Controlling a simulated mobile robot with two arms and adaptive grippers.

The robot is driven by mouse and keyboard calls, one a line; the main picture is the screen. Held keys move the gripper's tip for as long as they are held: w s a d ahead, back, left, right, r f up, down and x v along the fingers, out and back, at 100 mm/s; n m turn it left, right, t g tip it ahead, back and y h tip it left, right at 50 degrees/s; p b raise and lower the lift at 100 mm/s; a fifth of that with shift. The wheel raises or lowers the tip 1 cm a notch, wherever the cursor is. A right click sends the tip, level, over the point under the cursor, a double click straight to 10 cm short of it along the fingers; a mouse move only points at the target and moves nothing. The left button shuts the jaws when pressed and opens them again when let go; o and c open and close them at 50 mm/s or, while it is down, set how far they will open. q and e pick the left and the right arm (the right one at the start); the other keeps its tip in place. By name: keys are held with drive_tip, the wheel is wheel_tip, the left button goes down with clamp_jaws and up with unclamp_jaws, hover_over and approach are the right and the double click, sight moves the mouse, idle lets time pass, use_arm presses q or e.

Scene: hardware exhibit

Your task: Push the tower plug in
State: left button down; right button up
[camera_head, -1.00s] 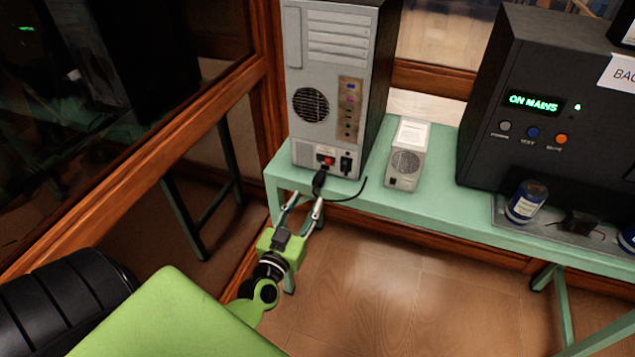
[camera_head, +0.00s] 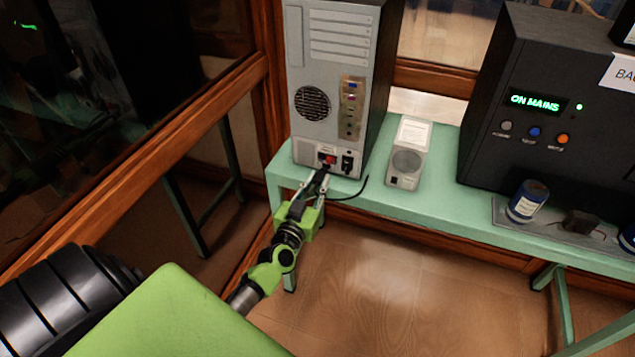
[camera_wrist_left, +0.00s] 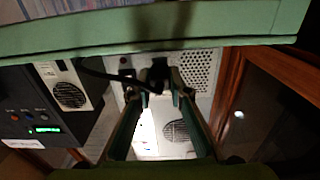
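The grey computer tower (camera_head: 327,95) stands on the left end of the green bench, its back panel towards me. The black tower plug (camera_wrist_left: 158,75) is at the tower's low back edge, beside a red switch (camera_head: 327,159); a black cable (camera_head: 352,194) curves right from it. How deep the plug sits cannot be told. My left gripper (camera_head: 318,184) is at the plug, its fingers on either side of it. In the left wrist view the fingertips (camera_wrist_left: 160,82) flank the plug with a seemingly small gap. My right gripper is not in view.
A small grey speaker-like box (camera_head: 406,160) stands right of the tower. A large black unit (camera_head: 540,110) reading "ON MAINS" is further right, with a blue can (camera_head: 527,202) on a tray before it. A wood-framed glass pane (camera_head: 130,150) borders the left.

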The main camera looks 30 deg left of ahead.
sight(323, 173)
use_arm(q)
drive_tip(key=shift+x, duration=1.65)
drive_tip(key=shift+r, duration=0.15)
drive_tip(key=c, duration=2)
unclamp_jaws()
drive_tip(key=shift+o, duration=0.6)
drive_tip(key=shift+w, duration=0.1)
drive_tip(key=v, duration=1.2)
drive_tip(key=shift+f, duration=0.25)
